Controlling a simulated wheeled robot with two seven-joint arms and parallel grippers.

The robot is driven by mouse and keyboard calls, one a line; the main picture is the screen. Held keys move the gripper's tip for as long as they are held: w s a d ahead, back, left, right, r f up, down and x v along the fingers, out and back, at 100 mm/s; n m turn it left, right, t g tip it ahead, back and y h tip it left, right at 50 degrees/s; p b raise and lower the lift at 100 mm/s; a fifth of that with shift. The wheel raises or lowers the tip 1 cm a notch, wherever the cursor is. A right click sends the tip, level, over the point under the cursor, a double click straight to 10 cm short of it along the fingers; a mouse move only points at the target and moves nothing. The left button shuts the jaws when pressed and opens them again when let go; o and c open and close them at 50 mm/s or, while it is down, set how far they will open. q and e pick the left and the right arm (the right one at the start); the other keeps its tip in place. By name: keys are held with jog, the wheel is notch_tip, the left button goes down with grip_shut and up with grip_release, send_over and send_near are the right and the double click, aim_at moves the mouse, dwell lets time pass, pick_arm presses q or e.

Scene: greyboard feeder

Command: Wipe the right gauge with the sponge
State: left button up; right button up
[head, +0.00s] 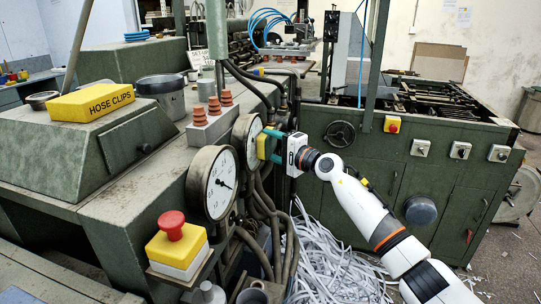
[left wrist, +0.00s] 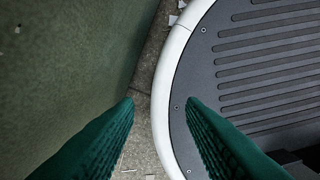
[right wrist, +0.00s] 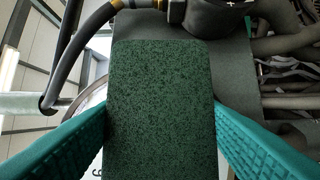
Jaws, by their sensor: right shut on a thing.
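The right gauge (head: 241,136) is a round white dial with a dark rim on the machine's side. My right gripper (head: 271,145) is shut on the sponge (head: 262,147), which is yellow with a green side. The sponge is at the right part of this gauge's face and hides some of it; I cannot tell whether they touch. In the right wrist view the sponge (right wrist: 160,110) shows its dark green face between the fingers and covers most of the gauge. My left gripper (left wrist: 160,101) is open and empty in the left wrist view, above the floor.
The left gauge (head: 213,184) is nearer, left of the right one. An emergency stop button (head: 172,225) and a yellow hose clips box (head: 91,101) sit on the machine. Hoses (head: 267,205) hang below the gauges. Paper strips (head: 335,262) cover the floor.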

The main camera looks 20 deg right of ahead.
aim_at(268, 149)
jog(key=shift+w+d+f+b, duration=0.25)
jog(key=shift+w+b, duration=0.2)
jog(key=shift+b, duration=0.3)
jog(key=shift+w+d+r+b, duration=0.1)
jog(key=shift+w+r+b, duration=0.15)
jog(key=shift+b, duration=0.55)
jog(key=shift+s+a+r+p, duration=0.15)
jog(key=shift+s+a+p, duration=0.3)
jog(key=shift+p, duration=0.5)
jog(key=shift+s+a+p, duration=0.5)
jog(key=shift+s+p, duration=0.4)
jog(key=shift+p, duration=0.1)
jog(key=shift+s+a, duration=0.1)
jog(key=shift+s, duration=0.05)
jog(key=shift+s+a+p, duration=0.35)
jog(key=shift+s+p, duration=0.2)
jog(key=shift+p, duration=0.7)
jog(key=shift+s+a+p, duration=0.45)
jog(key=shift+s+p, duration=0.2)
jog(key=shift+p, duration=0.4)
jog(key=shift+s+a+p, duration=0.15)
jog(key=shift+s+p, duration=0.1)
jog(key=shift+p, duration=0.05)
